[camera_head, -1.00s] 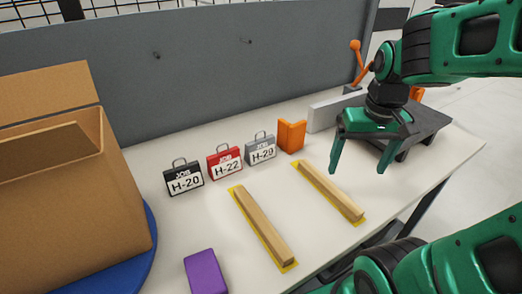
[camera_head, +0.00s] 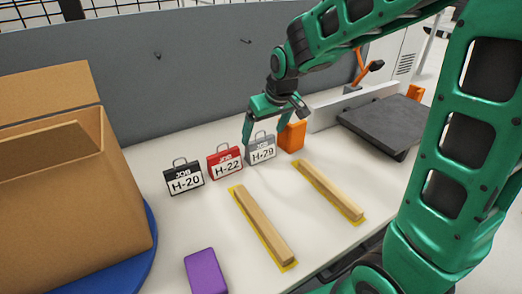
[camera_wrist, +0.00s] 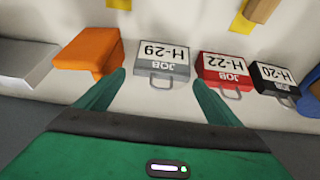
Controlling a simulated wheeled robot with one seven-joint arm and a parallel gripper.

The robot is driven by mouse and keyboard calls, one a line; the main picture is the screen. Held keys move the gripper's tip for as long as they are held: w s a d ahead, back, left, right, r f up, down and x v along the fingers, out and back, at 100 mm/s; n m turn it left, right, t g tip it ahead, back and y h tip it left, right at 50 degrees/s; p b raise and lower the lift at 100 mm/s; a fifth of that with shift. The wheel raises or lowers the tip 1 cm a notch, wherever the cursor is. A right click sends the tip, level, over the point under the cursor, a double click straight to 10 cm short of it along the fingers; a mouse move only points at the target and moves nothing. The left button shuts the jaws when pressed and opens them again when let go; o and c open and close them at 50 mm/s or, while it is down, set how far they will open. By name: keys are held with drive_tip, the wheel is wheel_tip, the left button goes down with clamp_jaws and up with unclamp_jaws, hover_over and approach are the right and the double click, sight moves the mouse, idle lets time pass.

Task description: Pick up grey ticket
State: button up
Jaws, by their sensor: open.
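The grey ticket (camera_head: 261,150), marked JOB H-29, stands upright on the table with its loop handle on top. It is the rightmost of three tickets in the head view. In the wrist view the grey ticket (camera_wrist: 162,62) appears upside down, ahead of and between my fingers. My gripper (camera_head: 262,138) is open and empty, just above and behind the grey ticket in the head view; it also shows in the wrist view (camera_wrist: 160,95). Whether a finger touches the ticket I cannot tell. The far finger is partly hidden in the head view.
A red ticket (camera_head: 225,161) and a black ticket (camera_head: 184,177) stand to the left. An orange block (camera_head: 292,137) stands close on the right. Two wooden strips (camera_head: 263,226) (camera_head: 330,190) lie in front, with a purple block (camera_head: 205,271). A grey wall panel (camera_head: 180,80) rises behind.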

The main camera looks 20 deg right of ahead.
sight(261, 139)
drive_tip(key=shift+x, duration=2.75)
drive_tip(key=shift+s+a, duration=0.1)
drive_tip(key=shift+s, duration=0.05)
drive_tip(key=c, duration=0.8)
